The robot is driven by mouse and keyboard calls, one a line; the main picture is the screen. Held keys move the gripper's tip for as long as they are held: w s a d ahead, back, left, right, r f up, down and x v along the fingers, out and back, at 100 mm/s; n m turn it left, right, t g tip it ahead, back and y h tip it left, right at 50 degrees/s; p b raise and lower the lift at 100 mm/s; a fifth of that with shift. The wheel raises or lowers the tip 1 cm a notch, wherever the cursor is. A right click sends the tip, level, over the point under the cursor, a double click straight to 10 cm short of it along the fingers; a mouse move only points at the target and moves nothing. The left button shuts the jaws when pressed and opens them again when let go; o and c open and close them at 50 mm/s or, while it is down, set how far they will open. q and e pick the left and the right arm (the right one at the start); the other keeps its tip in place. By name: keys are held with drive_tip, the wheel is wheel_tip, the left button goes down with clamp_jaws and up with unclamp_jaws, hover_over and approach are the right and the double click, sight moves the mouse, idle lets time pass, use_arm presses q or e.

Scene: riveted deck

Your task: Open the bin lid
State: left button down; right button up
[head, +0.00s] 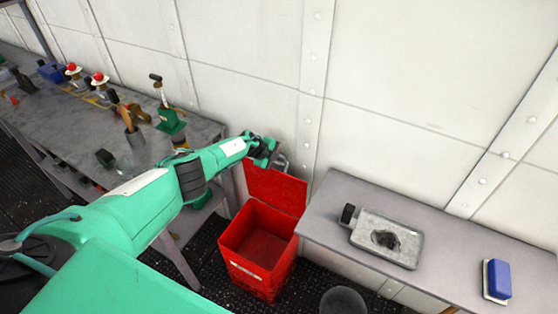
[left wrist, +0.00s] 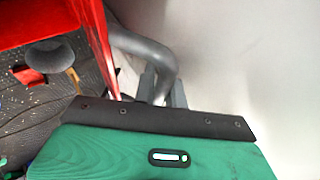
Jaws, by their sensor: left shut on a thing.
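The red bin (head: 262,246) stands on the dark floor between two grey benches, and I can see down into its empty inside. Its red lid (head: 276,188) is raised up at the back, near the wall. My left gripper (head: 274,158) is at the top edge of the lid, shut on the grey lid handle (head: 283,161). In the left wrist view the curved grey handle (left wrist: 150,52) runs down to the jaws, beside the red lid (left wrist: 97,40). The jaw tips are partly hidden. My right gripper is not in view.
The left bench (head: 60,115) carries several tools and bottles. On the right bench (head: 330,200) are a metal tray (head: 388,239) with a dark patch and a blue brush-like block (head: 497,280). A dark round bucket (head: 343,301) stands on the floor. The pale riveted wall is close behind the lid.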

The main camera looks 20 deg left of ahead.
use_arm(q)
drive_tip(key=shift+s+f, duration=0.2)
drive_tip(key=shift+f, duration=0.05)
drive_tip(key=c, duration=1.5)
unclamp_jaws()
drive_tip(key=shift+w, duration=0.1)
drive_tip(key=shift+o, duration=0.2)
drive_tip(key=shift+r, duration=0.1)
drive_tip(key=shift+w+r, duration=0.2)
